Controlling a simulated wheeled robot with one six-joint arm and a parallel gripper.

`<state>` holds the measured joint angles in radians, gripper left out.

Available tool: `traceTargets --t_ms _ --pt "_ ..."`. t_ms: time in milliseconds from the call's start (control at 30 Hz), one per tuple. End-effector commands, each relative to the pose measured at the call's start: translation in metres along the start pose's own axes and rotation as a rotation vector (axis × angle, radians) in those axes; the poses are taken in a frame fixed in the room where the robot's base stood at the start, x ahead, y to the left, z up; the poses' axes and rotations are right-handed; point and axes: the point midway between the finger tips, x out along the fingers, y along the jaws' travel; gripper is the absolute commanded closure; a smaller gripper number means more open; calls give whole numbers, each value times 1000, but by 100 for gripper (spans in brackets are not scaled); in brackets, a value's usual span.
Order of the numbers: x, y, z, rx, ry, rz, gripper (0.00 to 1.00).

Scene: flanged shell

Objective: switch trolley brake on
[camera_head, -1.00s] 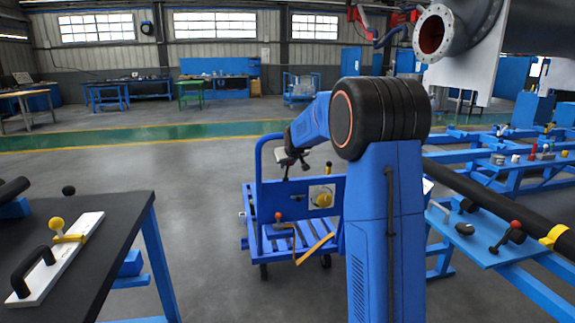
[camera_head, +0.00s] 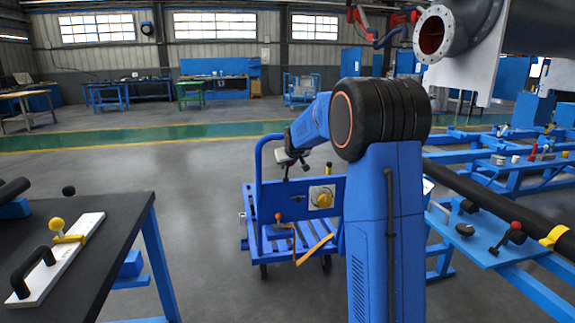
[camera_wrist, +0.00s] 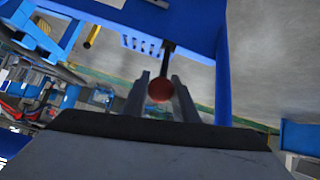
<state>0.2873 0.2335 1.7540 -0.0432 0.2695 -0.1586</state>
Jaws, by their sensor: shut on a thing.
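The blue trolley (camera_head: 300,186) stands on the floor beyond my arm, with an upright panel, a slatted deck and a push handle. In the wrist view, my gripper (camera_wrist: 160,94) has its two fingers on either side of a red ball knob (camera_wrist: 160,89). The knob sits on a dark stem (camera_wrist: 168,58) by the trolley's blue frame. In the head view, the gripper end is small and dark near the panel's upper left, so its hold is unclear there. An orange-red knob (camera_head: 278,217) shows lower on the trolley.
A yellow dial (camera_head: 322,198) is on the panel, and a yellow bar (camera_head: 315,249) slants below it. A black-topped table (camera_head: 110,235) is at left. A blue bench (camera_head: 490,250) with levers and a long dark pipe is at right. Open floor lies between table and trolley.

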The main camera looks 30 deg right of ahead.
Motion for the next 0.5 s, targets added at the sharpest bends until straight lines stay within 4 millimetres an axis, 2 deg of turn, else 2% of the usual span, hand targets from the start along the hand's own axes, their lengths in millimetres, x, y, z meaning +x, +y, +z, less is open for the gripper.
traceTargets --t_ms 233,267,300,333,500 --pt "1 1 2 1 -3 1 100" --pt "1 1 2 1 -4 1 69" --pt "1 1 2 1 -3 1 60" --pt "1 1 2 1 -3 1 56" --pt "1 1 1 0 -2 0 56"
